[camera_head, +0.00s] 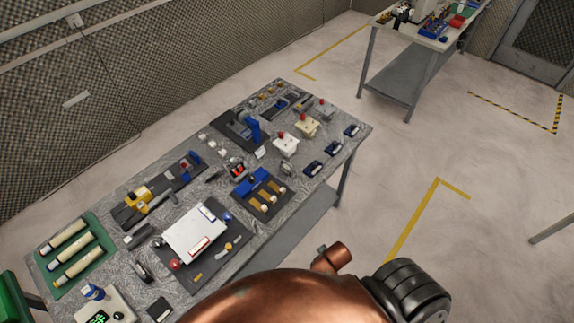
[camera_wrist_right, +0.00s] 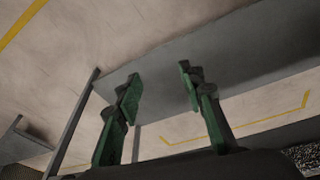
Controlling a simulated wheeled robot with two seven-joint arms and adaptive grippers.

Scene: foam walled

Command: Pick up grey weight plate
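I cannot make out a grey weight plate for certain among the small items on the workbench (camera_head: 215,262) in the head view. A white scale-like device with a green display (camera_head: 102,312) stands at the bench's near left corner. My right gripper (camera_wrist_right: 158,72) shows in the right wrist view, with its two green-padded fingers wide apart and nothing between them. A flat grey surface (camera_wrist_right: 235,50) lies beyond the fingers, apart from them. My left gripper is not in view.
The bench is crowded: a green tray with cylinders (camera_head: 47,273), a white board (camera_head: 190,232), a blue block with brown strips (camera_head: 252,182) and white boxes with red knobs (camera_head: 286,145). A second table (camera_head: 412,38) stands far back.

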